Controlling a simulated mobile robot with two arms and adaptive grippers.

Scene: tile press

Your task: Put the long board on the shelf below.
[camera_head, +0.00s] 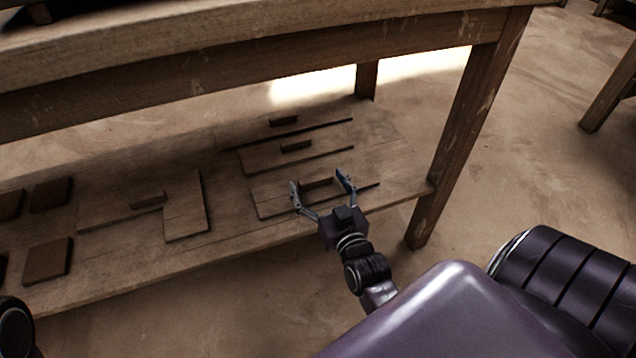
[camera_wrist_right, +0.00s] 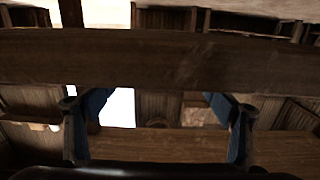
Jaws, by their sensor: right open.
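Several long boards with small block handles lie on the lower shelf (camera_head: 130,262) of the wooden table; I cannot tell which one is the task's long board. The nearest right board (camera_head: 275,203) lies close to the shelf's front edge, with its handle (camera_head: 318,188) showing between the fingers of my right gripper (camera_head: 318,178). That gripper is open and holds nothing; whether it touches the board is unclear. Two more handled boards (camera_head: 325,155) lie behind it. In the right wrist view, the blue-grey fingers (camera_wrist_right: 160,118) are spread apart in front of wooden surfaces. My left gripper is out of view.
A flat board (camera_head: 186,222) and a handled board (camera_head: 115,216) lie left of centre, with square tiles (camera_head: 47,260) at the left. The tabletop edge (camera_head: 250,38) overhangs the shelf. A table leg (camera_head: 455,130) stands right of my gripper. Bare floor lies in front.

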